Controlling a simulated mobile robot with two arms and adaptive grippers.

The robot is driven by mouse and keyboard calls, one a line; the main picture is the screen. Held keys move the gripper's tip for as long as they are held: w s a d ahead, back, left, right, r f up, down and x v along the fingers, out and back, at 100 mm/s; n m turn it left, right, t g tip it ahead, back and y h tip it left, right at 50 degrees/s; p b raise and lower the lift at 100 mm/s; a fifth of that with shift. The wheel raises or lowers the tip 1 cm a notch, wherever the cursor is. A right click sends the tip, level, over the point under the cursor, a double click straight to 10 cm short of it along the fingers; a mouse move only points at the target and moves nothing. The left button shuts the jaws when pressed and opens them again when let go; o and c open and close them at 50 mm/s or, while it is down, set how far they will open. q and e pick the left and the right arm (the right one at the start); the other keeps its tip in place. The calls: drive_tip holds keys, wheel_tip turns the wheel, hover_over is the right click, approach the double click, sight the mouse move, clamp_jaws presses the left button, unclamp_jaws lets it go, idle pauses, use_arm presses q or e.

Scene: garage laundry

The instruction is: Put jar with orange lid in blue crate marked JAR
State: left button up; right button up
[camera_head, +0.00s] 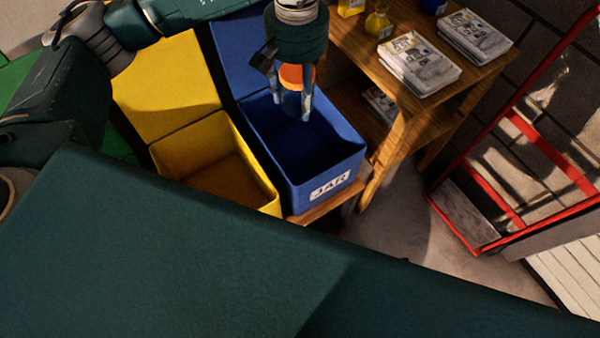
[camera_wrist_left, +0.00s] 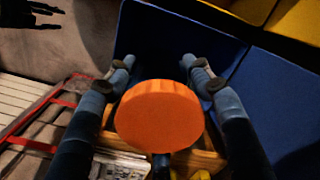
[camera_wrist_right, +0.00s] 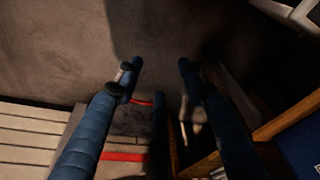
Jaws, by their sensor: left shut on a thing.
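The jar with orange lid (camera_head: 297,76) is held upright between the fingers of my left gripper (camera_head: 291,98). Its round lid (camera_wrist_left: 159,115) fills the middle of the left wrist view, and its lower body is partly hidden by the fingers. The gripper is over the opening of the blue crate marked JAR (camera_head: 334,183), towards its back side. The crate looks empty inside, and its blue lid stands open behind. My right gripper (camera_wrist_right: 158,72) shows only in its own wrist view, with its fingers apart and nothing between them.
An open yellow crate (camera_head: 227,155) stands left of the blue one. A wooden shelf (camera_head: 403,125) with stacked papers (camera_head: 420,60) and yellow bottles (camera_head: 379,23) stands to the right. A red hand truck (camera_head: 550,150) is farther right, with some bare floor between.

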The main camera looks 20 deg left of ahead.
wheel_tip(320, 180, up, 8)
drive_tip(key=t+b, duration=0.1)
drive_tip(key=b, duration=0.9)
use_arm(q)
drive_tip(key=shift+n, duration=0.8)
drive_tip(key=w+f, duration=0.1)
drive_tip(key=f, duration=0.9)
drive_tip(key=w+d+f+b, duration=0.1)
drive_tip(key=f, duration=0.9)
drive_tip(key=w+f+b, duration=0.1)
drive_tip(key=f, duration=0.9)
drive_tip(key=shift+w+d, duration=0.25)
drive_tip(key=shift+w, duration=0.1)
wheel_tip(320, 180, down, 5)
drive_tip(key=shift+r+b, duration=0.15)
drive_tip(key=shift+b, duration=0.5)
use_arm(e)
drive_tip(key=w+a+r+t, duration=0.1)
drive_tip(key=w+r+t, duration=0.1)
drive_tip(key=w, duration=0.4)
drive_tip(key=w+a+r+t+y, duration=0.1)
drive_tip(key=w+a+r+t, duration=0.1)
drive_tip(key=w, duration=0.4)
drive_tip(key=shift+a+t, duration=0.15)
drive_tip(key=shift+t, duration=0.75)
drive_tip(key=shift+w+r, duration=0.1)
